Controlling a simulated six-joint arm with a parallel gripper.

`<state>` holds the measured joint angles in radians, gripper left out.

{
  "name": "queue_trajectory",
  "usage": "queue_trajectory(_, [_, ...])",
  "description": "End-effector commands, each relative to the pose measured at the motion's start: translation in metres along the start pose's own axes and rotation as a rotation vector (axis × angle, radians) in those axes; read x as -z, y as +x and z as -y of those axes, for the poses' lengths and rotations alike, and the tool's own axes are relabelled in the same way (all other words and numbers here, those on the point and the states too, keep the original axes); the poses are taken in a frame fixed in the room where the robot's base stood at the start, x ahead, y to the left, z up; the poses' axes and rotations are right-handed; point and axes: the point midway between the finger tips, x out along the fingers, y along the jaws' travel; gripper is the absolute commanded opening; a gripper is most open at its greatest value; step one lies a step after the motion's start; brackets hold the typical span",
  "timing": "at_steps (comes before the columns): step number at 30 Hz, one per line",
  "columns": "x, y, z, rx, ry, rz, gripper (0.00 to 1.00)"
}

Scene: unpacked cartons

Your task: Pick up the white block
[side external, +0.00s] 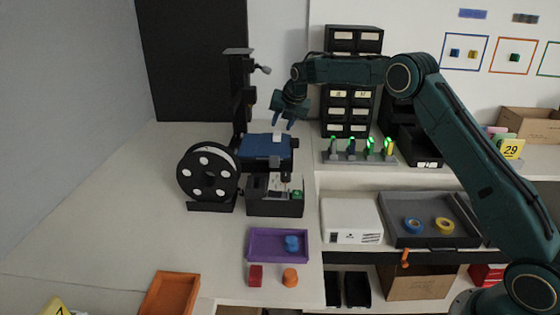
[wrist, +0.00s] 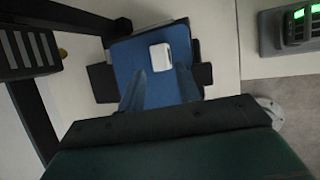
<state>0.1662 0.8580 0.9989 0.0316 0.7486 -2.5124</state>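The white block (wrist: 160,57) lies on the blue top (wrist: 122,58) of a small dark machine in the wrist view. In the side view the block (side external: 277,137) shows as a small pale patch on the blue top (side external: 255,149). My gripper (side external: 283,123) is just above it, pointing down. In the wrist view my gripper (wrist: 160,88) is open, with its two blue fingers apart and nothing between them. The block is just beyond the fingertips and appears untouched.
A tall dark post (side external: 238,95) rises close behind the machine. A black spool (side external: 208,173) stands to its left. A rack with green lights (side external: 360,157) and black drawers (side external: 347,115) stand to the right. A purple tray (side external: 262,246) lies in front.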

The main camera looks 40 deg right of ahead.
Motion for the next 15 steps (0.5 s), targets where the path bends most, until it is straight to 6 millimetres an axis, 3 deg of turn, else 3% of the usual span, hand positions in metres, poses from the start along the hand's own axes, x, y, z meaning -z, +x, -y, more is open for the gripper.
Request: queue_trajectory(15, [0.004, 0.047, 0.002, 0.000, 0.000, 0.000, 0.34])
